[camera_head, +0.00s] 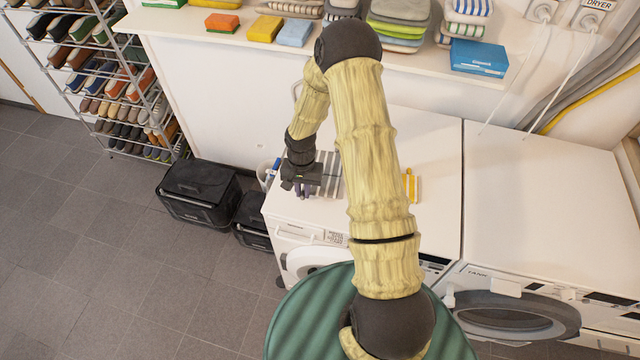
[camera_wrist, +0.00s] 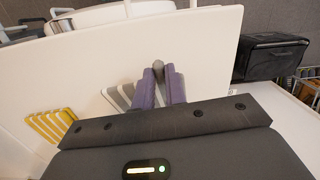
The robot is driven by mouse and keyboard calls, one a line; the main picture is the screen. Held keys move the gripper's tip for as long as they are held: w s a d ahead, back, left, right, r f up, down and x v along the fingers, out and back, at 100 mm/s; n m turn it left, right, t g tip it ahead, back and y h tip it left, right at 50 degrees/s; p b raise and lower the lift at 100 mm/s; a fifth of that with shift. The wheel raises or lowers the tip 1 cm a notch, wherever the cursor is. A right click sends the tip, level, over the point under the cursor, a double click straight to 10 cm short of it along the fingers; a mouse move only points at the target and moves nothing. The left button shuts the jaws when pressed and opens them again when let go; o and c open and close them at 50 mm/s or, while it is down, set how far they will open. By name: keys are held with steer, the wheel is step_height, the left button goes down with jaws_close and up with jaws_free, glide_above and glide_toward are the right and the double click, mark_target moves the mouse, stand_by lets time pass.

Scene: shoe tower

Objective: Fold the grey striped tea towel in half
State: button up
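The grey striped tea towel (camera_head: 328,173) lies on the white top of the left machine, close to its left edge. Much of it is hidden behind my arm and gripper in the head view. In the wrist view its grey and white stripes (camera_wrist: 121,96) show just left of my purple fingers. My gripper (camera_head: 304,190) is low over the towel's left side. In the wrist view my gripper (camera_wrist: 159,82) has its fingers close together, with a small grey bunch of cloth between the tips. It appears shut on the towel's edge.
A yellow striped cloth (camera_head: 411,186) lies to the right on the same machine top (camera_head: 430,150). A shelf with folded towels, sponges and a blue box (camera_head: 478,58) runs above. Black bins (camera_head: 198,190) stand on the floor at left, near a shoe rack (camera_head: 130,90).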

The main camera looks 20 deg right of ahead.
steer(key=shift+r, duration=0.3)
steer(key=shift+w+d+r+g+p, duration=0.1)
steer(key=shift+w+r+g+p, duration=0.05)
steer(key=shift+r+p, duration=0.4)
steer(key=shift+w+d+r+g+p, duration=0.15)
steer(key=shift+r+p, duration=0.2)
steer(key=shift+p, duration=0.4)
steer(key=shift+w+r+y+p, duration=0.15)
steer(key=shift+r+y+p, duration=0.25)
steer(key=shift+r+p, duration=0.65)
steer(key=shift+w+d+r+g+p, duration=0.15)
steer(key=shift+r+g+p, duration=0.15)
steer(key=shift+r+p, duration=0.25)
steer(key=shift+w+r+p, duration=0.1)
steer(key=shift+r+p, duration=0.2)
steer(key=shift+r, duration=0.1)
